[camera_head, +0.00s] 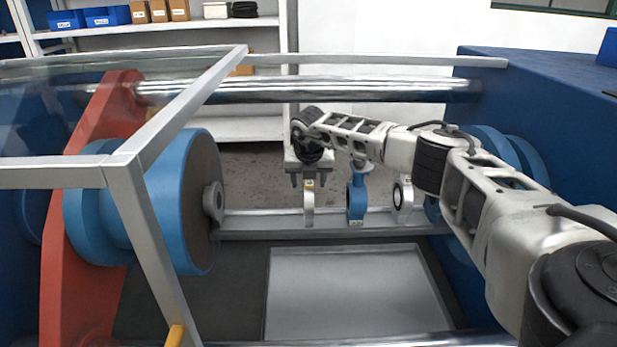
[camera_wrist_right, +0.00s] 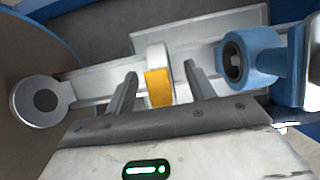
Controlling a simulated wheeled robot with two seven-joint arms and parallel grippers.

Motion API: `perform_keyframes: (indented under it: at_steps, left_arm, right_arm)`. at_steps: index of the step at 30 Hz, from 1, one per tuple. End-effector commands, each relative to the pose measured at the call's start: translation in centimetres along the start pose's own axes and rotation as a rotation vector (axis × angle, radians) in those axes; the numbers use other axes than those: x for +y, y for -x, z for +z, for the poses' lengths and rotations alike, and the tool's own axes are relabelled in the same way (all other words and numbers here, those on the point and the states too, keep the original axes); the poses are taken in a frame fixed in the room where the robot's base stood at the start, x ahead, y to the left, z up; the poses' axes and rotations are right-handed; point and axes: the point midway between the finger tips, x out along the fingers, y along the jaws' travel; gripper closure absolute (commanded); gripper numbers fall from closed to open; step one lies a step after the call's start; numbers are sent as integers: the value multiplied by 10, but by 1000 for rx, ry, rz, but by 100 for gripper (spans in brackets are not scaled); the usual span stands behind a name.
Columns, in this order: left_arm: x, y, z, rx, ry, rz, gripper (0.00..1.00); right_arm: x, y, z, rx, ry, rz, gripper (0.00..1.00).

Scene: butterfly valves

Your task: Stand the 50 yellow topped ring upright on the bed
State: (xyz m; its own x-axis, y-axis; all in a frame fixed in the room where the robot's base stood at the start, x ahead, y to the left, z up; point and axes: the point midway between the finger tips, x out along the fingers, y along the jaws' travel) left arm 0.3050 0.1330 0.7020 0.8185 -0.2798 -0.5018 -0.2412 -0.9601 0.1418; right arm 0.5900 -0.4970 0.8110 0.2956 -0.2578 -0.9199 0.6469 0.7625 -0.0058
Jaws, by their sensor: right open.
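The yellow topped ring (camera_head: 308,209) is a narrow pale metal ring, and it stands upright on the grey bed (camera_head: 260,233) in the head view. In the right wrist view its yellow top (camera_wrist_right: 159,88) faces the camera. My right gripper (camera_head: 308,183) is open and points down over the ring's top. In the wrist view the two fingers (camera_wrist_right: 161,74) lie on either side of the ring, with gaps showing. I cannot tell how far the fingertips reach down past its top. My left gripper is not in view.
A blue butterfly valve (camera_head: 356,200) stands right of the ring, with a pale flange ring (camera_head: 402,197) beyond it. A large blue disc (camera_head: 178,205) with a grey hub is at left. A clear guard frame (camera_head: 150,215) crosses the left foreground. A grey tray (camera_head: 350,255) lies in front.

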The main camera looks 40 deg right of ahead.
Motion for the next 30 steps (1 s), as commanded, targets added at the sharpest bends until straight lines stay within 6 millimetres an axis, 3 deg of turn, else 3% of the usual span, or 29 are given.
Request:
perform_keyframes:
  at_steps: [5, 12, 21, 30]
  left_arm:
    - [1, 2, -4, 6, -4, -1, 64]
    - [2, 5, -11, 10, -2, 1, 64]
    - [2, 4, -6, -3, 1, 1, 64]
    - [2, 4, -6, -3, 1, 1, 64]
  right_arm:
    - [0, 8, 1, -1, 0, 2, 46]
    - [0, 61, 2, -5, 0, 4, 46]
    - [0, 129, 1, -4, -1, 4, 46]
    - [0, 159, 0, -2, -1, 2, 46]
